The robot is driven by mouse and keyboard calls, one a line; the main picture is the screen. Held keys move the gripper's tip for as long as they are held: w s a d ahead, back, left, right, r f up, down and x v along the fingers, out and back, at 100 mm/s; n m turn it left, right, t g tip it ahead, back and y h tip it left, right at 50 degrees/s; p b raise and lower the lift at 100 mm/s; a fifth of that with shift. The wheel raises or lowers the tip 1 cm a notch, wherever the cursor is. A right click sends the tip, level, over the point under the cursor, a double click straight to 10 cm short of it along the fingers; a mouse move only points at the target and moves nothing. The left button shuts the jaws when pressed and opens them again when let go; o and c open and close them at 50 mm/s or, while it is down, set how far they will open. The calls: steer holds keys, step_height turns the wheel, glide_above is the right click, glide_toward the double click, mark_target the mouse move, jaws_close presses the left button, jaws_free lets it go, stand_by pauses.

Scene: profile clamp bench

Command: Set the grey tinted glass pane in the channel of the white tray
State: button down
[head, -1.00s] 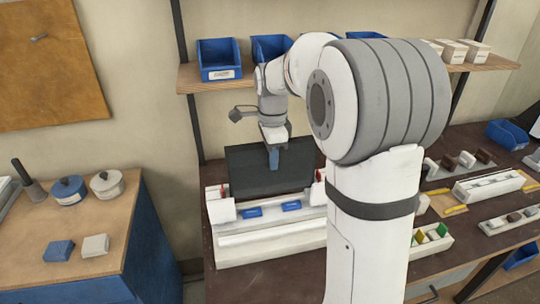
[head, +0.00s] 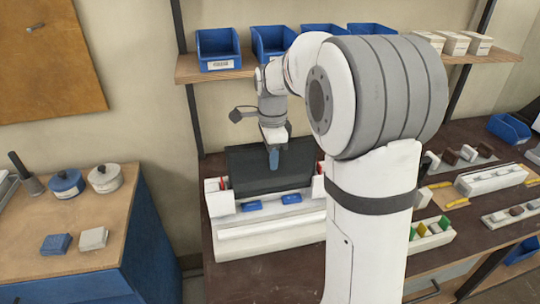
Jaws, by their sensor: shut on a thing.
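The grey tinted glass pane (head: 243,172) is a dark, upright rectangle in the head view. The pane stands at the tray's rear, between the white end blocks (head: 220,203) with red parts. Two blue pieces (head: 251,206) sit on the tray in front of the pane. The pane's bottom edge is close to the tray; I cannot tell whether it is in the channel. My arm hides the tray's right end.
A shelf with blue bins (head: 218,48) is behind the bench. Several fixtures, including a white block tray (head: 490,180), stand at the right. A side table (head: 110,230) at the left holds pots and small blocks.

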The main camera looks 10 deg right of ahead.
steer(key=shift+f+b, duration=0.85)
steer(key=shift+f, duration=0.45)
steer(key=shift+f+b, duration=0.55)
steer(key=shift+f, duration=0.25)
steer(key=c, duration=1.2)
jaws_free()
steer(key=shift+o, duration=0.2)
steer(key=shift+r+p, duration=3.2)
steer(key=shift+r, duration=0.85)
